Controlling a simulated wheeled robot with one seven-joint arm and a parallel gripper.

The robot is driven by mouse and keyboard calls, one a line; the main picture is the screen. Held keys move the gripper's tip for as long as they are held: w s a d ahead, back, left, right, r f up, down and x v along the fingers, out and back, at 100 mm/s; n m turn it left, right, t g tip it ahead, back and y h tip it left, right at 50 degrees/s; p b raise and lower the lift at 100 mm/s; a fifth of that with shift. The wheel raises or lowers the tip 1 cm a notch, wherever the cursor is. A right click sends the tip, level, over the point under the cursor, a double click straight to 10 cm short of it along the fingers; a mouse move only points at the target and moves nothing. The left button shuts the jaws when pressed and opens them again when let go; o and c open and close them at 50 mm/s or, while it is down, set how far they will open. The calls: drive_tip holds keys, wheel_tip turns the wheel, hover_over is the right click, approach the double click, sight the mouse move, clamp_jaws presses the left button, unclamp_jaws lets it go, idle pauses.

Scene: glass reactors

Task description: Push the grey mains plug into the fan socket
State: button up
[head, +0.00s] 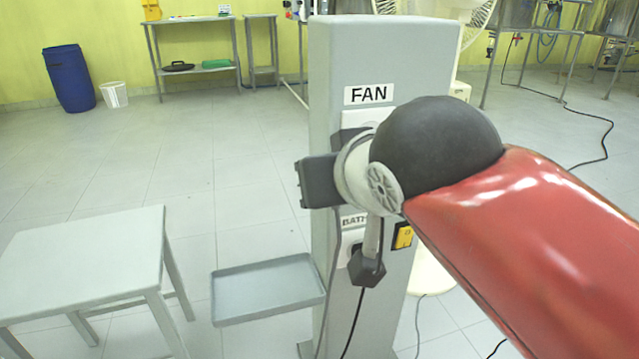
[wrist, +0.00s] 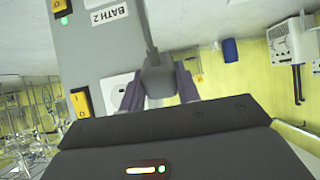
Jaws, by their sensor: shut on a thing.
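The grey mains plug (wrist: 158,78) sits between the two fingers of my gripper (wrist: 159,90) in the wrist view, with its cable running up. My gripper is shut on it. In the head view my gripper (head: 320,182) is at the left side of the grey pillar (head: 330,60), just below the FAN label (head: 368,94). There the held plug is hidden by my wrist. The white fan socket plate (head: 366,118) shows only in part under its label. In the wrist view a white socket (wrist: 122,90) is beside the held plug; contact between them cannot be made out.
A dark plug (head: 366,268) with a cable is at the lower BATH socket, near a yellow switch (head: 403,236). A grey tray (head: 268,290) is beside the pillar's lower part. A grey table (head: 80,250) stands at left. The floor behind is mostly clear.

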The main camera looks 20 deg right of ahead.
drive_tip(key=shift+d, duration=0.1)
drive_tip(key=s+d+r+t, duration=0.1)
drive_tip(key=s+d+t, duration=0.1)
drive_tip(key=d+t, duration=0.3)
drive_tip(key=shift+s+d+r+t, duration=0.15)
drive_tip(key=shift+s+d+t, duration=0.25)
drive_tip(key=shift+d, duration=0.55)
drive_tip(key=shift+d, duration=0.1)
drive_tip(key=shift+s+d+t, duration=0.1)
drive_tip(key=shift+d+t, duration=0.3)
idle(0.4)
drive_tip(key=shift+w, duration=2.6)
drive_tip(key=shift+w+d, duration=0.1)
drive_tip(key=shift+w, duration=0.3)
